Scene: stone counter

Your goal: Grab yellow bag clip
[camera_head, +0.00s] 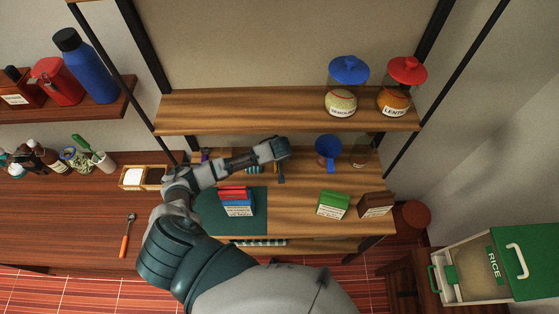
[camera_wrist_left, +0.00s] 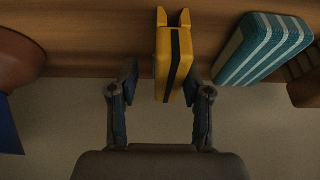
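The yellow bag clip (camera_wrist_left: 163,62), with a dark stripe down its length, shows in the left wrist view against the wooden shelf. It lies between the two fingers of my left gripper (camera_wrist_left: 159,82), with a gap on each side, closer to the right finger. My left gripper is open. In the head view my left gripper (camera_head: 279,160) reaches over the middle wooden shelf, and my arm and gripper mostly hide the clip there. My right gripper is not in view.
A teal-and-white striped object (camera_wrist_left: 262,48) stands close beside the clip in the wrist view. Blue-lidded (camera_head: 341,100) and red-lidded (camera_head: 394,101) jars stand on the shelf above. A green box (camera_head: 333,205) is lower right.

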